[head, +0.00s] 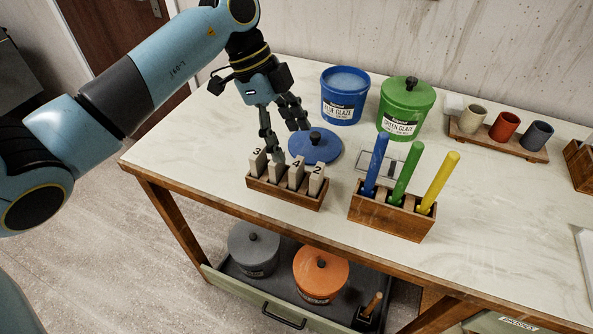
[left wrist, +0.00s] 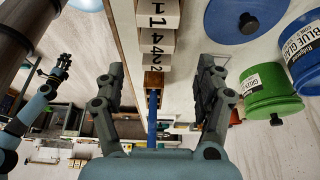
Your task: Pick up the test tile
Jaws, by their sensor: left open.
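Several pale test tiles stand upright in a wooden rack (head: 285,193) near the table's front edge. Tile 3 (head: 257,160) is at its left end, tile 4 (head: 296,173) further right and tile 2 (head: 316,180) at the right end. Another tile between 3 and 4 is partly hidden; the left wrist view shows it as tile 1 (left wrist: 158,15). My left gripper (head: 285,138) is open and empty, pointing down just above and behind the rack. A gripper on a blue arm, seemingly my right (left wrist: 60,66), shows small in the left wrist view; its jaw state is unclear.
A blue lid (head: 325,149) lies close behind the rack. A wooden holder (head: 391,216) with blue, green and yellow sticks stands to its right. Blue (head: 342,107) and green (head: 405,112) glaze buckets stand behind. A cup stand (head: 470,142) is at the back right.

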